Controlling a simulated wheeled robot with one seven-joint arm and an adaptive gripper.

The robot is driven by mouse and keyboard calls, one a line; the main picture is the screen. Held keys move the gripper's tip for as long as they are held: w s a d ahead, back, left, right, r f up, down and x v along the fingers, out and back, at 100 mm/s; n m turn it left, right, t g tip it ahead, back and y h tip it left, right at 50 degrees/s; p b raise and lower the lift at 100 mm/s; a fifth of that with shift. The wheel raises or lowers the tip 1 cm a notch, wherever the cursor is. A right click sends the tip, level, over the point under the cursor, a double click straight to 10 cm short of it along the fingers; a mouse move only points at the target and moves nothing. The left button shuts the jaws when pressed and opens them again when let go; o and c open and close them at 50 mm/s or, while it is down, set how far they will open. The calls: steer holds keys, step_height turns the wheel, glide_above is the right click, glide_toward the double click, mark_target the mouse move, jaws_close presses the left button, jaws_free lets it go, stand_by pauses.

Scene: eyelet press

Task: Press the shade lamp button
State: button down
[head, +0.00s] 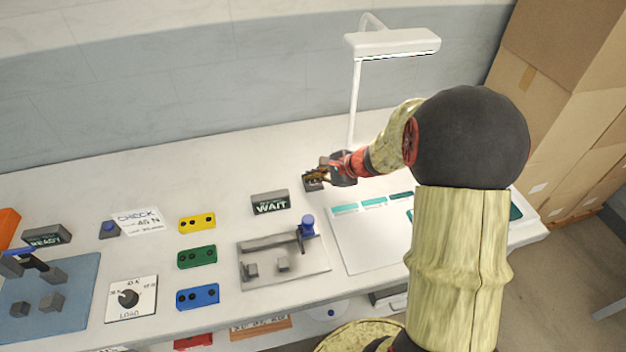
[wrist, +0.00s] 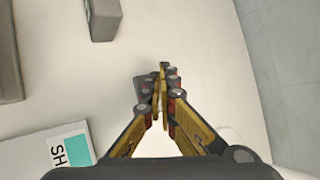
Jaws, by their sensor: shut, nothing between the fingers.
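A small dark grey box (head: 313,185), which looks like the lamp button's housing, sits on the white table left of the lamp's post. My gripper (head: 320,175) is shut and empty, its fingertips over or right beside this box. In the wrist view, the shut fingertips (wrist: 165,72) cover much of the dark box (wrist: 139,88). The button's top is hidden, and I cannot tell whether the fingers touch it. The white shade lamp (head: 390,43) stands behind my arm with a bright underside.
A WAIT display (head: 270,203) stands left of the gripper. A grey press plate (head: 300,268) with a blue-topped lever lies in front. A white board with teal shade cards (head: 365,245) lies below my forearm. Cardboard boxes (head: 565,80) are stacked at right.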

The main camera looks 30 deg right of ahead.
steer(key=shift+f, duration=0.1)
steer(key=shift+r+p, duration=0.4)
steer(key=shift+r, duration=0.25)
steer(key=shift+r, duration=0.1)
step_height(320, 180, up, 6)
steer(key=p, duration=0.4)
stand_by(0.4)
stand_by(0.3)
